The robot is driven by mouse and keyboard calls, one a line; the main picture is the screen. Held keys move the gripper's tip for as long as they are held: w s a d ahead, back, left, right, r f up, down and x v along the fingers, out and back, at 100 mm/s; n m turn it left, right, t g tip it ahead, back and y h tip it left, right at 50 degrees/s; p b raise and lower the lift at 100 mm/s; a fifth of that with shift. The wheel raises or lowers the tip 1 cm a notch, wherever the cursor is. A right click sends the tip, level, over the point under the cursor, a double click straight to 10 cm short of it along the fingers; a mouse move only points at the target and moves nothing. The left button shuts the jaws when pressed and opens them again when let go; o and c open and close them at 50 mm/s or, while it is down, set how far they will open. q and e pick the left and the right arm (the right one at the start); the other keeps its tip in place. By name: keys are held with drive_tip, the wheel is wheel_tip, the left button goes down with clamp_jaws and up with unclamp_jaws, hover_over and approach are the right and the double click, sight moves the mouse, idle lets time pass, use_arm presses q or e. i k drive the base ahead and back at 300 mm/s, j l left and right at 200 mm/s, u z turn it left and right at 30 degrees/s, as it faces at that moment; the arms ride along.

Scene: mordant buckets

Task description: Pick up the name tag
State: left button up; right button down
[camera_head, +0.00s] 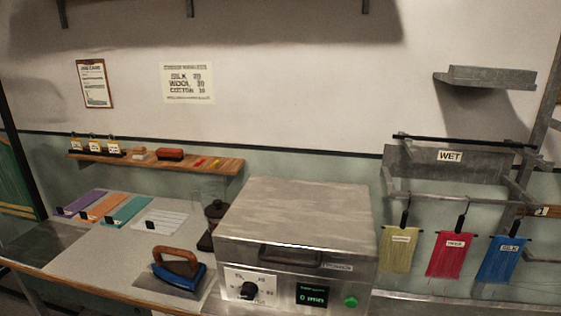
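I cannot tell for certain which object is the name tag. Several small white tags stand in a row on the wooden shelf (225,165), at its left end; one of them is the middle tag (95,146). White labels also sit on three hanging cloths: yellow (394,262), red (443,264) and blue (498,268). Small dark clips with pale tags lie at the lower ends of the purple (83,202), orange (105,206), teal (126,210) and white (162,219) strips. Neither of my grippers is in view.
A large metal box (295,215) with a dial and green button fills the middle front. A blue iron (180,279) with a wooden handle stands left of it, near a dark jar (215,212). A metal rack (420,158) marked WET is at right.

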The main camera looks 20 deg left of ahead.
sight(95, 145)
drive_tip(key=j+u, duration=0.1)
drive_tip(key=j, duration=0.4)
drive_tip(key=i+j, duration=0.15)
drive_tip(key=j, duration=0.3)
drive_tip(key=j+u, duration=0.15)
drive_tip(key=j, duration=0.3)
drive_tip(key=i+j, duration=0.15)
drive_tip(key=j, duration=0.3)
drive_tip(key=i+j+u, duration=0.15)
drive_tip(key=j, duration=0.35)
drive_tip(key=i+j, duration=0.1)
drive_tip(key=j, duration=0.35)
drive_tip(key=i+j+u, duration=0.15)
drive_tip(key=j, duration=0.3)
drive_tip(key=i+j+u, duration=0.1)
drive_tip(key=j, duration=0.3)
drive_tip(key=i+j, duration=0.4)
drive_tip(key=j, duration=0.25)
